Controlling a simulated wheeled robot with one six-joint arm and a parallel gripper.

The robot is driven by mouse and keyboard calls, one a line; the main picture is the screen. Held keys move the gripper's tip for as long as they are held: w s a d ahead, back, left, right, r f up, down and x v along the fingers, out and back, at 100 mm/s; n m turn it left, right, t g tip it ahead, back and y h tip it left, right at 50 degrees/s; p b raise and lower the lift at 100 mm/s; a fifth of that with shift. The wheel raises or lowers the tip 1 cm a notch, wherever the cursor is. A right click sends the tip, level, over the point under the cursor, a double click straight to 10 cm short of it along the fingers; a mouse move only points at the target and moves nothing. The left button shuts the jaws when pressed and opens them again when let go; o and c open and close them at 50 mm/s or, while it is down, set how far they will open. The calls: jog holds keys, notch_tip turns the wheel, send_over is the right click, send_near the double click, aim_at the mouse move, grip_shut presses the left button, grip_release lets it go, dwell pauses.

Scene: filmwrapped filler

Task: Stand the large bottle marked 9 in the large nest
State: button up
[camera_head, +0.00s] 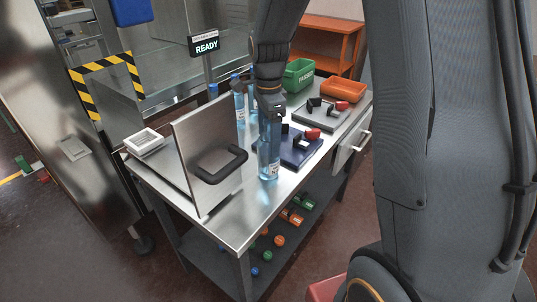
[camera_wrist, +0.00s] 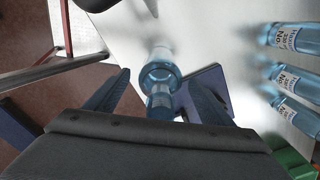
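A clear blue bottle (camera_head: 268,162) stands upright on the metal table, beside the dark blue block (camera_head: 301,150). I cannot read its number. My gripper (camera_head: 271,112) is above this bottle, pointing down. In the wrist view the bottle (camera_wrist: 160,76) shows between the two spread fingers of my gripper (camera_wrist: 160,88), with gaps on both sides. The blue block (camera_wrist: 207,92) lies just right of it there. Several other blue bottles (camera_head: 239,102) stand farther back; three labelled ones show at the right of the wrist view (camera_wrist: 292,38), their numbers unclear. I cannot tell which thing is the large nest.
An upright metal panel (camera_head: 196,150) with a black handle (camera_head: 221,166) stands left of the bottle. A grey tray (camera_head: 318,118) holding red and black pieces, a green bin (camera_head: 298,76) and an orange bin (camera_head: 343,91) are behind. The table's front corner is clear.

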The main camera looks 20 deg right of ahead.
jog(key=c, duration=1.8)
grip_shut()
jog(key=shift+r, duration=0.15)
